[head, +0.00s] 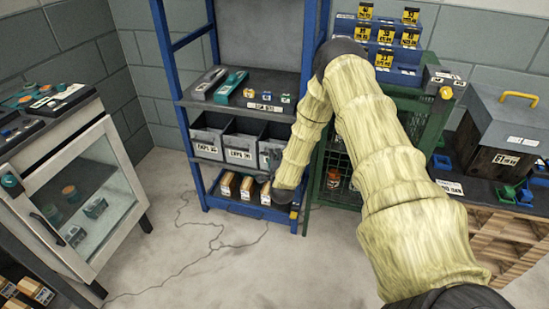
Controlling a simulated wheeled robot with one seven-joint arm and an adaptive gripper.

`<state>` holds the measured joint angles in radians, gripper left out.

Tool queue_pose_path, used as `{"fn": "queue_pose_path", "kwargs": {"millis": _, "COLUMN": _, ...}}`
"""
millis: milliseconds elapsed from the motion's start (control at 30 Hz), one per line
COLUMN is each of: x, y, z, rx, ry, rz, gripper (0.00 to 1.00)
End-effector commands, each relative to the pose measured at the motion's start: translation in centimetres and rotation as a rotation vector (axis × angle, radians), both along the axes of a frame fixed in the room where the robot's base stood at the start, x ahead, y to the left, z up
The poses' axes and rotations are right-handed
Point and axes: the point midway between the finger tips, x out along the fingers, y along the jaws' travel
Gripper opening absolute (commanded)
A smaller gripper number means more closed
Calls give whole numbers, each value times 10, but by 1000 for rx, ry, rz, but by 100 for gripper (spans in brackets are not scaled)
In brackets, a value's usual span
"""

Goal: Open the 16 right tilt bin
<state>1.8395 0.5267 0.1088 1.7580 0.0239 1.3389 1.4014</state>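Three grey bins stand side by side on the middle shelf of a blue rack: a left bin (208,139), a middle bin (241,146) and a right bin (276,131). White labels show on the left and middle fronts; I cannot read a clear 16 on any. The right bin is partly hidden by my sleeved arm and gripper.
Boxes (247,188) lie on the rack's bottom shelf. Right of the rack stands a green mesh cabinet (433,120) with yellow-labelled blue bins (405,76) on top. A grey toolbox (510,120) sits far right, a glass-fronted cabinet (85,190) left.

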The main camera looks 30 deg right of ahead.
Motion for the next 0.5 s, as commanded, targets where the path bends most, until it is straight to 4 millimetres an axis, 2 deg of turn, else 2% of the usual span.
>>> {"fn": "queue_pose_path", "kwargs": {"millis": 167, "x": 8, "y": -4, "z": -1, "rx": 0, "ry": -1, "rz": 1, "gripper": 34}}
{"fn": "queue_pose_path", "kwargs": {"millis": 433, "x": 9, "y": -5, "z": -1, "rx": 1, "ry": 0, "rz": 0, "gripper": 34}}
{"fn": "queue_pose_path", "kwargs": {"millis": 467, "x": 9, "y": -5, "z": -1, "rx": 1, "ry": 0, "rz": 0, "gripper": 32}}
{"fn": "queue_pose_path", "kwargs": {"millis": 500, "x": 9, "y": -5, "z": -1, "rx": 1, "ry": 0, "rz": 0, "gripper": 25}}
